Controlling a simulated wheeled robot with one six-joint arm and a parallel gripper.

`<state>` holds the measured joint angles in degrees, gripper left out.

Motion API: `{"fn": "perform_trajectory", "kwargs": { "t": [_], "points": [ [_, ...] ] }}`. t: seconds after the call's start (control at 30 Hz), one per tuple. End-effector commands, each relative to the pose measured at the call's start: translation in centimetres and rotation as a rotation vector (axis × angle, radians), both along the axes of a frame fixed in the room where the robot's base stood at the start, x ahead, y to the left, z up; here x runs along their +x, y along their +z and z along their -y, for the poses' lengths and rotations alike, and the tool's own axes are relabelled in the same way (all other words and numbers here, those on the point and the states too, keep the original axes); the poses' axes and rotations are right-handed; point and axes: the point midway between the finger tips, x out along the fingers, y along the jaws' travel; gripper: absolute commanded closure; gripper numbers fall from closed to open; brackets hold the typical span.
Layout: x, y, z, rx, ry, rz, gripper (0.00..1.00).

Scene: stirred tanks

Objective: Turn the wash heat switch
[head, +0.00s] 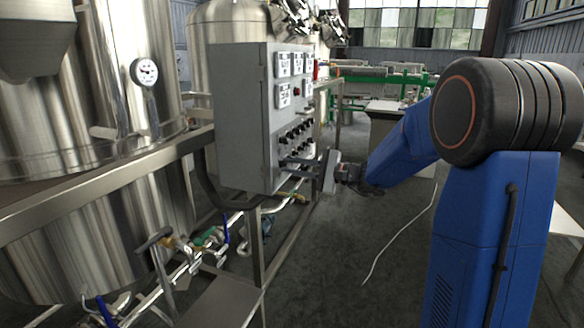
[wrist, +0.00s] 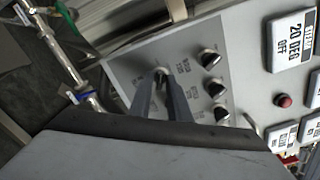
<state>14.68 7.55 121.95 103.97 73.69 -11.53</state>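The grey control panel (head: 240,120) has several black rotary switches (head: 297,135) on its lower front. The wrist view shows some of these black switches (wrist: 212,58) with small labels too blurred to read, so I cannot tell which is the wash heat switch. My gripper (head: 300,162) is at the panel's lower front edge. In the wrist view my gripper's two grey fingers (wrist: 161,84) point at the panel, one on each side of a switch (wrist: 161,72) that they mostly hide. A narrow gap shows between the fingers. I cannot tell whether they touch the switch.
Digital displays (wrist: 291,40) and a red button (wrist: 283,100) are on the panel beyond the switches. A steel tank (head: 95,100) and a metal frame rail (head: 100,185) stand left. Pipes with valves (head: 205,238) run below. The floor (head: 345,250) right of the panel is mostly clear.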

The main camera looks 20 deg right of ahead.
Motion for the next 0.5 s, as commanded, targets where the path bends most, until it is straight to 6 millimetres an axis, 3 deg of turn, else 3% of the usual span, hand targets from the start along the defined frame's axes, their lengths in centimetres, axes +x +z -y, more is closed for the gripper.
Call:
{"fn": "perform_trajectory", "kwargs": {
  "t": [0.5],
  "points": [
    [-0.04,-0.05,-0.01,0.05,0.001,-0.071,1.0]
  ]
}}
